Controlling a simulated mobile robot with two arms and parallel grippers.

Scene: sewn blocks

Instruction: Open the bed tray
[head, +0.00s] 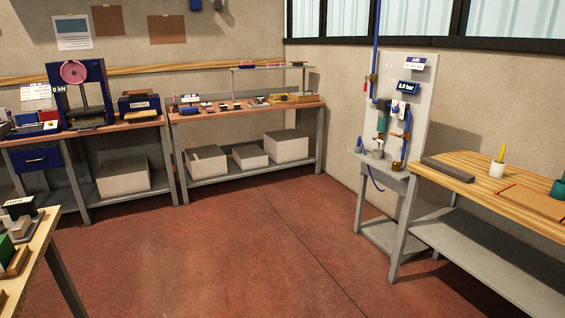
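No thing in view is clearly marked as the bed tray. A blue drawer front (36,160) with a pale handle hangs under the left end of the back bench and looks shut. Above it, a blue frame machine (76,92) with a round pink disc and a "0 kN" readout stands on the bench. A low tray-like box (36,126) with blue and red parts sits left of that machine. Neither of my grippers shows in the head view.
The red floor (230,240) is open in the middle. A bench with grey boxes (207,161) beneath stands at the back. An air panel (400,110) and a wooden bench (470,178) are right. A table corner (40,240) juts in lower left.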

